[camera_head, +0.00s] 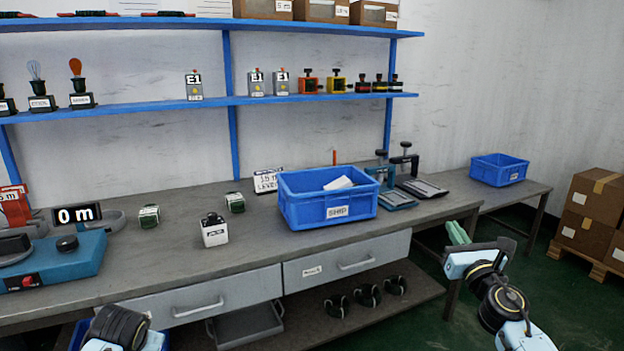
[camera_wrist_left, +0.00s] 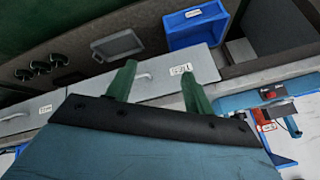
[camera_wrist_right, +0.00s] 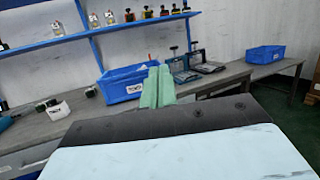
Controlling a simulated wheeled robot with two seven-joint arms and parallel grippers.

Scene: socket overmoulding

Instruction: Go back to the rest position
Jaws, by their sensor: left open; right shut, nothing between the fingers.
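My right gripper (camera_head: 458,233) is at the right of the head view, in front of the bench's right end and clear of it. Its green fingers (camera_wrist_right: 156,88) are together with nothing between them in the right wrist view. My left gripper shows in the left wrist view, its two green fingers (camera_wrist_left: 158,88) spread apart and empty in front of the drawers. In the head view only part of my left arm (camera_head: 122,328) shows at the bottom edge; the left fingers are outside that picture.
The bench (camera_head: 262,250) carries a blue SHIP bin (camera_head: 310,211), a white block (camera_head: 215,233), green-and-white parts (camera_head: 149,216), clamp stands (camera_head: 397,199) and a teal machine (camera_head: 60,262). Below are two drawers (camera_head: 345,262) and an open grey tray (camera_head: 246,325). Floor is clear at right, before cardboard boxes (camera_head: 590,220).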

